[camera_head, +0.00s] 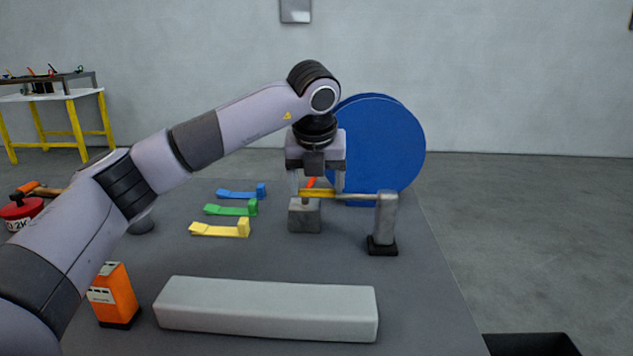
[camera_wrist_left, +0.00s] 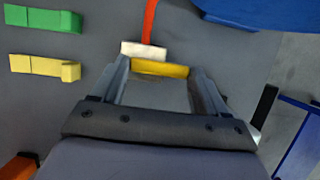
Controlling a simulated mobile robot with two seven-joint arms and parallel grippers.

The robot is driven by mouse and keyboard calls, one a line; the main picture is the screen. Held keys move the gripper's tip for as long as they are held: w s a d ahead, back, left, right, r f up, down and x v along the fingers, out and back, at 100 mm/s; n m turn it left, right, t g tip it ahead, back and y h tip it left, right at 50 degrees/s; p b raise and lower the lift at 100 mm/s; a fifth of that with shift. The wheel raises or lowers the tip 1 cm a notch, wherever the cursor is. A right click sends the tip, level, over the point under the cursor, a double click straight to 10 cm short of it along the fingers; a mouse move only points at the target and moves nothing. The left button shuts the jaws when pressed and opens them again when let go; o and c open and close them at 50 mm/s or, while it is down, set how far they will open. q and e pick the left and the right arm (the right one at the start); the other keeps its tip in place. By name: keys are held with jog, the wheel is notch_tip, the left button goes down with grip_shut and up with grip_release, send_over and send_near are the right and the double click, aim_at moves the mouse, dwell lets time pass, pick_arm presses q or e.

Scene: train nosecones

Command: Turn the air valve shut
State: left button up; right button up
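The valve assembly stands toward the back of the grey table. It shows a grey block (camera_head: 305,217), a yellow bar (camera_head: 318,194), a thin orange-red lever (camera_head: 311,182) and a pipe (camera_head: 358,197) running right to a grey cylinder (camera_head: 386,218). My left gripper (camera_head: 318,187) points down over it with fingers wide apart. In the left wrist view, the yellow bar (camera_wrist_left: 160,68) lies between the fingertips; I cannot tell if they touch it. The red lever (camera_wrist_left: 150,22) there rises beyond a pale piece (camera_wrist_left: 143,49). My right gripper is out of view.
A large blue disc (camera_head: 400,145) stands right behind the gripper. Blue, green (camera_head: 231,210) and yellow (camera_head: 220,229) clips lie left. The table's right edge is near the cylinder.

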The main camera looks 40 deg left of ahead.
pick_arm(q)
jog(key=c, duration=0.4)
